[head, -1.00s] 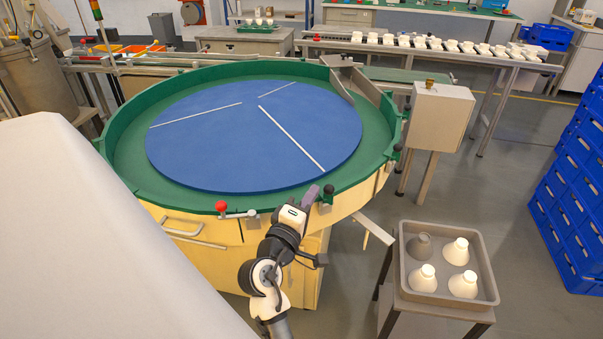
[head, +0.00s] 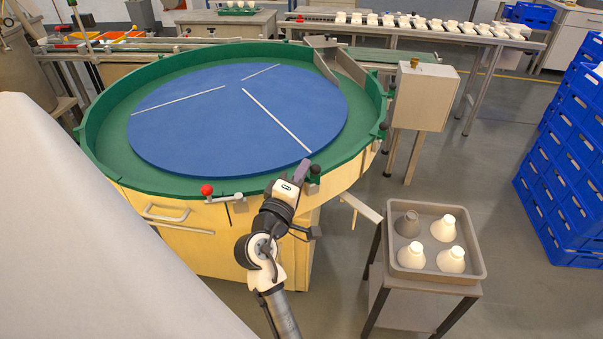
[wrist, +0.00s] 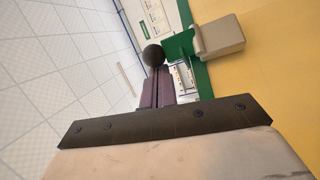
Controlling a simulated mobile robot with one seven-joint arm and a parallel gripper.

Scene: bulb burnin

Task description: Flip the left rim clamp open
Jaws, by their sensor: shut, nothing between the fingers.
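Clamps sit on the green rim (head: 150,190) of the round table. The leftmost has a red knob (head: 207,190), with its lever lying along the rim. A clamp with a black knob (head: 315,169) sits further right on the near rim. My gripper (head: 302,168) is shut and empty, just left of that black knob. In the wrist view my purple fingers (wrist: 155,90) are together, and the black knob (wrist: 153,55) appears right at their tips; whether they touch it I cannot tell. The clamp's grey block (wrist: 220,37) lies beside it. The red knob is outside the wrist view.
A blue disc (head: 240,120) with white strips fills the table, otherwise bare. More black knobs (head: 384,127) are on the right rim. A grey tray (head: 480,268) with several bulbs stands on a stand at right. Blue crates (head: 565,170) stack at far right.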

